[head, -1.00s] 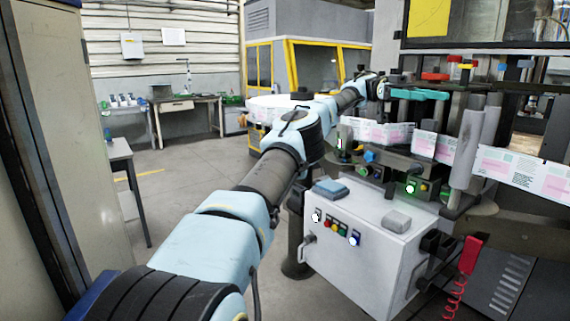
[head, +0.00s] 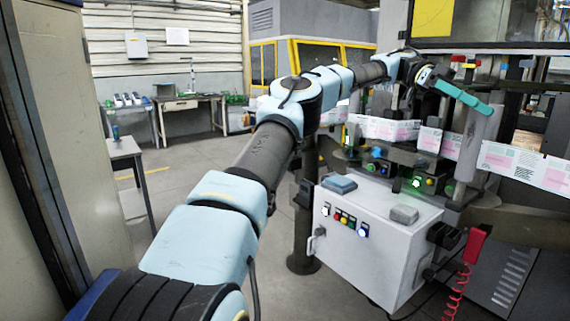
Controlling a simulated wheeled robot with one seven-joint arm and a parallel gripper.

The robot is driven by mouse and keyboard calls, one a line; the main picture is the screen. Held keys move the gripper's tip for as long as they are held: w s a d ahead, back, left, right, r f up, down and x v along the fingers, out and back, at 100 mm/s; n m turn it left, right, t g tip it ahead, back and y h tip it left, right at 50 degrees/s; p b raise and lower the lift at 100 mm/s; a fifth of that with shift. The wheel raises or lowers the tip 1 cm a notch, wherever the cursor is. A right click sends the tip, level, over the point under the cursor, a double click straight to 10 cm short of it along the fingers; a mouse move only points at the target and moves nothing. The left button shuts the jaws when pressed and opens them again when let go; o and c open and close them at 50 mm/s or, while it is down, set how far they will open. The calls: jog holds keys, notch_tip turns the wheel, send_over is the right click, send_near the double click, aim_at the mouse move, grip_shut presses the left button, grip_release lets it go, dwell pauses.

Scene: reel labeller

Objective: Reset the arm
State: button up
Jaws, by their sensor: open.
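My arm reaches from the bottom left up across the head view to the labelling machine. My gripper (head: 478,104) is at its far end, with a long teal finger pointing right and slightly down. It is open, with nothing seen in it; the second finger is not clearly visible. The gripper is in front of the machine's upper frame, above the printed label strip (head: 556,176). It looks clear of the strip, but the depth gap is hard to judge.
A white control box (head: 372,262) with coloured buttons stands below the arm, with a red handset (head: 474,245) on a coiled cord to its right. A grey cabinet (head: 52,120) fills the left edge. Open floor (head: 190,180) lies between cabinet and machine.

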jog(key=s+d+f+n+t+y, duration=0.1)
jog(key=s+d+f+n+t, duration=0.1)
jog(key=s+f+n+t, duration=0.4)
jog(key=w+a+f+n+t+y, duration=0.2)
jog(key=w+a+f+n+t, duration=0.2)
jog(key=a+f+n, duration=0.75)
jog(key=s+a+f+n+t, duration=0.1)
jog(key=a+f+n, duration=0.2)
jog(key=a, duration=0.8)
jog(key=s+a+f+n+t+y, duration=0.1)
jog(key=a+f+n+t, duration=0.1)
jog(key=a, duration=1)
jog(key=s+a+f+n+t, duration=0.1)
jog(key=a+f+n, duration=0.3)
jog(key=a, duration=0.8)
jog(key=shift+s+n+t+y, duration=0.35)
jog(key=shift+n+t+y, duration=0.1)
jog(key=shift+t, duration=0.25)
